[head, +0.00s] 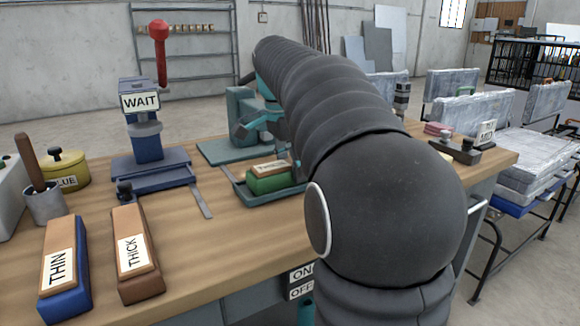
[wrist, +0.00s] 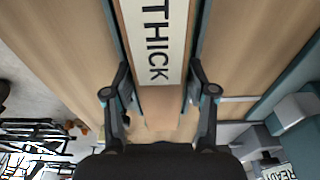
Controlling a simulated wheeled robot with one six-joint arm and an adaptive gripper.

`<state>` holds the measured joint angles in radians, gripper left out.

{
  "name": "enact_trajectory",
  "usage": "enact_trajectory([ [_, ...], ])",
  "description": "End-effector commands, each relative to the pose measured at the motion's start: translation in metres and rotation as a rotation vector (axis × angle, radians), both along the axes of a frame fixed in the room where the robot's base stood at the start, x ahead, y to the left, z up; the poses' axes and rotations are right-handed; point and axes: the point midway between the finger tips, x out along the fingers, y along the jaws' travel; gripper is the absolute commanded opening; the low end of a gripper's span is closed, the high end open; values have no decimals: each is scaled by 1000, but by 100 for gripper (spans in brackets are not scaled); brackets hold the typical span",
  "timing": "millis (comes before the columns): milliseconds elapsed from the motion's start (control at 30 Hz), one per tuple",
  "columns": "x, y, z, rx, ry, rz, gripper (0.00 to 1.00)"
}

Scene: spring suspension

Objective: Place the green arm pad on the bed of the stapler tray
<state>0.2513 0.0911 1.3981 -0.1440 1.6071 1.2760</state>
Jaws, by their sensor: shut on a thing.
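The green arm pad (head: 268,183) has a wooden top with a pale lettered label. In the head view it is within the outline of the teal stapler tray (head: 238,188); I cannot tell whether it rests on the bed or hangs just above it. In the wrist view a wooden top labelled THICK (wrist: 157,60) lies between the fingers. My gripper (wrist: 160,92) is shut on the pad, one finger along each side. In the head view my arm hides most of the gripper and the pad's right end. The teal stapler (head: 241,108) stands behind the tray.
A brown THICK block (head: 137,270) and a blue THIN block (head: 64,278) lie at the front left. A blue device with a WAIT sign (head: 141,102) and red lever stands behind them. A metal strip (head: 201,200) lies left of the tray. Dark blocks (head: 455,148) sit at the right.

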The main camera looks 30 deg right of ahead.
Motion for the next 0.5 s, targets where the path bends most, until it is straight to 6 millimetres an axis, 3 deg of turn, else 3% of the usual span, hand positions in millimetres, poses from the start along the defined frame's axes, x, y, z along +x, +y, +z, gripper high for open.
enact_trajectory([
  [33,0,0,-2,0,0,0,15],
  [67,0,0,-2,0,0,0,62],
  [133,0,0,-1,0,0,0,79],
  [500,0,0,1,0,0,0,82],
])
